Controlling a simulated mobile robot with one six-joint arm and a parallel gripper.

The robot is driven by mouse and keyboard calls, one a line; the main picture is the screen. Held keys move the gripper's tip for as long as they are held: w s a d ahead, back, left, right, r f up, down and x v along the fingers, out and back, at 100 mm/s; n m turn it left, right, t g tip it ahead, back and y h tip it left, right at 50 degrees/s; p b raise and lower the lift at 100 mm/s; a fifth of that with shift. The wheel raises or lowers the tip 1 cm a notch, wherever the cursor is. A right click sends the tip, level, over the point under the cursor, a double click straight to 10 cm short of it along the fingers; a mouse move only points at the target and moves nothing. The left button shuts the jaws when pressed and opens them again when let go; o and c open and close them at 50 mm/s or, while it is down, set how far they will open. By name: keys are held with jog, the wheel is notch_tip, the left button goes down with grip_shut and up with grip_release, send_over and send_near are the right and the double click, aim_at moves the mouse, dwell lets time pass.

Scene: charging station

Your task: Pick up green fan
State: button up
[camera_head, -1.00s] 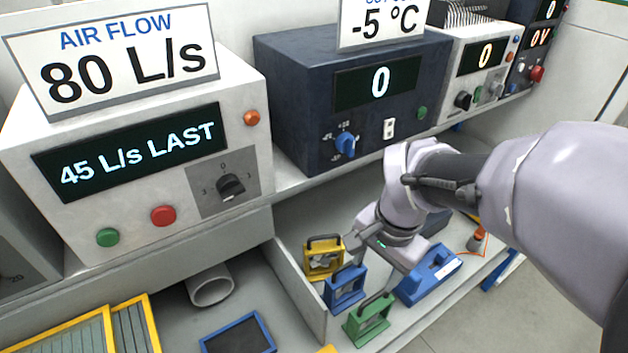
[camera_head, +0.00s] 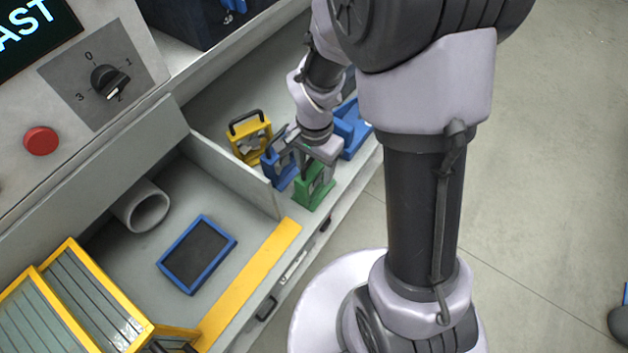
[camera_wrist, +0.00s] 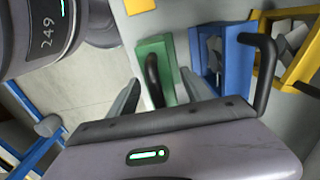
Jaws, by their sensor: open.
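The green fan (camera_head: 314,191) stands on the bench near its front edge, a small green frame with a black handle. My gripper (camera_head: 318,158) is right above it in the head view, hiding its top. In the wrist view the green fan (camera_wrist: 160,50) is straight ahead, and its black handle shows between the two fingers of my open gripper (camera_wrist: 158,97). I cannot tell whether a finger touches the handle.
A blue fan (camera_head: 275,171) stands close to the left of the green one, with a yellow fan (camera_head: 250,140) behind it. A blue device (camera_head: 353,132) lies to the right. A low divider (camera_head: 235,172) separates the fans from a bay with a blue-framed filter (camera_head: 197,255).

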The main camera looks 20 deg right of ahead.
jog(key=shift+f, duration=0.8)
jog(key=shift+r, duration=0.15)
jog(key=shift+c, duration=0.2)
grip_shut()
jog(key=shift+r, duration=0.1)
